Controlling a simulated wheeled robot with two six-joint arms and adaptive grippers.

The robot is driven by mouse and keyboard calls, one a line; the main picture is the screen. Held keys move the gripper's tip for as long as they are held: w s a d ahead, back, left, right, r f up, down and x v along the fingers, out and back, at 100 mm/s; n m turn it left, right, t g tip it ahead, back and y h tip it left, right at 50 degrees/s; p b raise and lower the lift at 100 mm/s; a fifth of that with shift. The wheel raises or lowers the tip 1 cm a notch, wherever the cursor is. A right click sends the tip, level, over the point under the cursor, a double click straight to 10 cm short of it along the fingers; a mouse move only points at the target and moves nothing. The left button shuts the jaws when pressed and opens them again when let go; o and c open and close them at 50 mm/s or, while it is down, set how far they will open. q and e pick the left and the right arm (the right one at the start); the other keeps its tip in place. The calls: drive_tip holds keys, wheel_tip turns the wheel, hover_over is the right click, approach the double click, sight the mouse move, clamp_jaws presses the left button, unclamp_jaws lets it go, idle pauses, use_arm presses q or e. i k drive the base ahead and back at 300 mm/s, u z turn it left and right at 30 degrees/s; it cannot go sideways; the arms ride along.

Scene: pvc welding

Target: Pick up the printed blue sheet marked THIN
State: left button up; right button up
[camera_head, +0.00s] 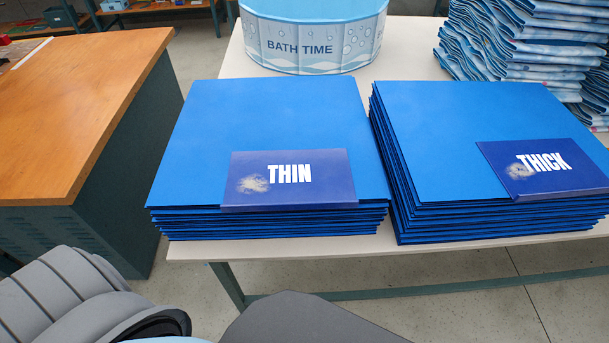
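The blue sheet with the THIN label (265,120) lies flat on top of the left stack of blue sheets on the white table. Its dark blue label, printed THIN (289,185) in white with a pale smudge beside the word, lies at the front part of the sheet. A second stack of blue sheets, with a label printed THICK (545,168), stands close on its right with a narrow gap between. Neither of my grippers is in view. Parts of my own body show at the bottom left and bottom middle.
A round tub marked BATH TIME (312,48) stands behind the THIN stack. A tall pile of folded patterned material (520,40) is at the back right. The white table (232,62) has a thin bare front edge. A wooden-topped bench (75,105) stands at the left, across a gap.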

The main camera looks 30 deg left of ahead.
sight(307, 178)
drive_tip(key=z, duration=1.65)
drive_tip(key=i, duration=1.65)
drive_tip(key=u, duration=3.2)
